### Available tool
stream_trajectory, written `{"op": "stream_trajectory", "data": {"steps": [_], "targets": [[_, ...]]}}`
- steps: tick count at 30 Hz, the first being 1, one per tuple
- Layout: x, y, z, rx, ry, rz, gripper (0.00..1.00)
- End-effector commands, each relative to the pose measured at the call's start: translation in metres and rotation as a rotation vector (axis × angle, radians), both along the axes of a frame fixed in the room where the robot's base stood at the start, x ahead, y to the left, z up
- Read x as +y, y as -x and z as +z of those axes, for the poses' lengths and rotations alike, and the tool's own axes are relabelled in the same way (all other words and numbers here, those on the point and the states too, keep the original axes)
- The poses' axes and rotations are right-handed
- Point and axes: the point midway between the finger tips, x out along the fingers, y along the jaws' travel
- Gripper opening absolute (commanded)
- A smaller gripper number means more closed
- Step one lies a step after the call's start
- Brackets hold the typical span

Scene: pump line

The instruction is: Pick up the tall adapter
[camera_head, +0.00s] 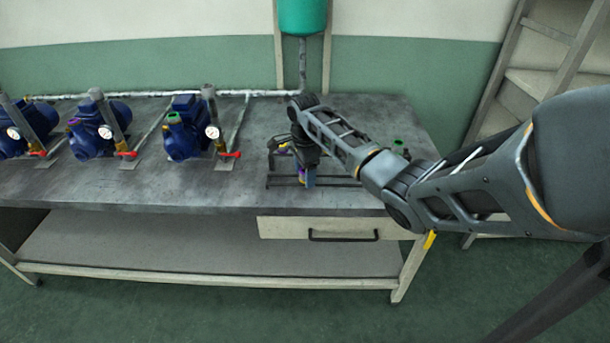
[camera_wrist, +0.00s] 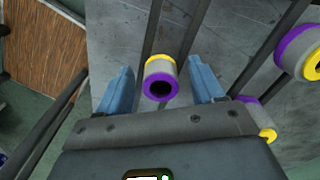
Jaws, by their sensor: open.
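In the wrist view my gripper (camera_wrist: 160,68) is open, with one blue finger on each side of a grey adapter (camera_wrist: 161,70). This adapter has a yellow band at one end and a purple ring around a dark hole at the other. Gaps seem to show between it and the fingers. Two similar purple and yellow adapters are to the right, one at the upper right (camera_wrist: 293,50) and one partly hidden behind my gripper (camera_wrist: 266,133). I cannot tell from their heights which is the tall one. In the head view my gripper points down at the dark rack (camera_head: 340,183), largely hiding the adapters.
Dark rack bars run close around my fingers. The rack stands near the front edge of the grey workbench (camera_head: 230,190), above a drawer (camera_head: 290,228). Blue pumps (camera_head: 185,135) with gauges and red-handled valves stand left. A green-topped item (camera_head: 399,144) is behind my arm.

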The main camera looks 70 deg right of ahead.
Motion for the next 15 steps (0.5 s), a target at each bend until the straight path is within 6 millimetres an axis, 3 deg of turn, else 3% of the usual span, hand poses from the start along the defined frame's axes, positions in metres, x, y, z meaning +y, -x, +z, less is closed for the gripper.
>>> {"op": "stream_trajectory", "data": {"steps": [6,15], "targets": [[-0.0002,-0.0001,-0.0001,-0.001,0.001,0.0,0.65],[-0.0001,0.0,0.0001,-0.001,0.001,0.0,0.36]]}}
